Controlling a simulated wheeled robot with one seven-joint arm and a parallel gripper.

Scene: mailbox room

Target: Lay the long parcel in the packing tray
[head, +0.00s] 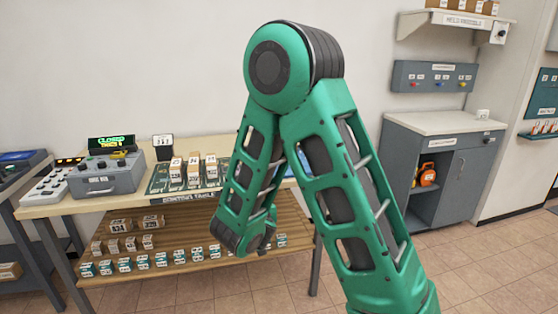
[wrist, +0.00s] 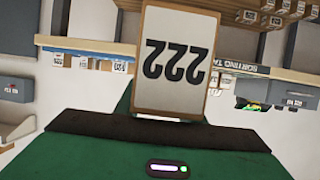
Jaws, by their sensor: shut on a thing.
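My gripper (wrist: 172,117) holds a parcel (wrist: 177,62) with tan edges and a white face printed "222", upside down in the wrist view. I cannot tell from its visible face how long it is. In the head view my gripper (head: 262,238) hangs low in front of the sorting table's lower shelf. My arm partly covers it, and the held parcel does not show there. I cannot make out a packing tray for certain in either view.
The sorting table (head: 130,206) bears a green rack (head: 160,184) with several upright boxes, and a grey device (head: 107,175). Its lower shelf (head: 180,262) holds rows of small boxes. A grey cabinet (head: 452,165) stands at the right. Tiled floor is clear in front of it.

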